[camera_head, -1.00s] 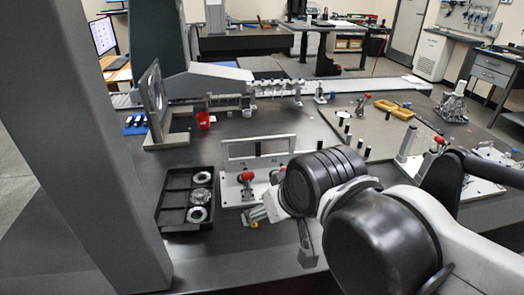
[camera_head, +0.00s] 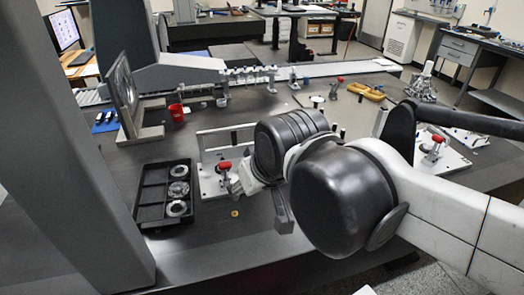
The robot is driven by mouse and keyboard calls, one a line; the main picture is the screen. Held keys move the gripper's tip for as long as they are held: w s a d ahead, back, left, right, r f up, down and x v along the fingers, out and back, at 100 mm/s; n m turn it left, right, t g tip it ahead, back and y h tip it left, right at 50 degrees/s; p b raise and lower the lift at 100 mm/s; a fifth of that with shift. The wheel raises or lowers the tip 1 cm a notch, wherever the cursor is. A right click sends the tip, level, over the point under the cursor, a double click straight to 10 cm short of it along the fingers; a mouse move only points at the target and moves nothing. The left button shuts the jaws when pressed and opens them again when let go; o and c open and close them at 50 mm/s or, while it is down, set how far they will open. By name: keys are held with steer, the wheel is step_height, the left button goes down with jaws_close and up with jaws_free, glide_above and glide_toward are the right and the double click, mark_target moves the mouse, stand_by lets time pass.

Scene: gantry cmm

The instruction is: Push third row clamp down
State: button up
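A white fixture plate (camera_head: 210,183) with a grey upright frame (camera_head: 213,137) stands in the middle of the dark table. A red-handled clamp (camera_head: 224,167) shows at its left end. My black wrist and arm cover the rest of this plate, so any other clamps there are hidden. Another red-handled clamp (camera_head: 434,142) stands on a plate at the right. I cannot tell which clamp is the third row one. My gripper (camera_head: 243,184) is partly in view beside the near side of the fixture, mostly hidden by my wrist. Its fingers and any contact with a clamp are unclear.
A black compartment tray (camera_head: 150,213) with several metal rings lies left of the fixture. A small yellow disc (camera_head: 235,213) lies on the table (camera_head: 215,235). A red cup (camera_head: 176,112) and an upright grey plate (camera_head: 124,97) stand behind.

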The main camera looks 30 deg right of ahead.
steer(key=shift+m+g, duration=0.3)
steer(key=shift+g, duration=0.6)
steer(key=w+d+r, duration=0.1)
steer(key=w, duration=0.1)
steer(key=w+d+r+p, duration=0.1)
steer(key=w+r, duration=0.1)
steer(key=w+d+r, duration=0.1)
steer(key=w, duration=0.2)
steer(key=shift+r+p, duration=0.3)
steer(key=shift+r, duration=0.1)
jaws_close()
steer(key=w+d+f+m+g+p, duration=0.1)
steer(key=w+d+f+g+p, duration=0.15)
steer(key=w+d, duration=0.7)
steer(key=w+d+f+m+g+p, duration=0.15)
steer(key=w+d+g+p, duration=0.35)
steer(key=w, duration=0.7)
steer(key=shift+n+t, duration=0.25)
steer(key=shift+t, duration=0.5)
steer(key=shift+s+f+b, duration=0.45)
steer(key=shift+s+f, duration=0.15)
steer(key=shift+f, duration=1.5)
steer(key=shift+s+f+b, duration=0.5)
steer(key=shift+s+f, duration=0.15)
steer(key=shift+f, duration=1.45)
steer(key=shift+s+f+b, duration=0.45)
steer(key=shift+s+f, duration=0.15)
steer(key=shift+f, duration=1.5)
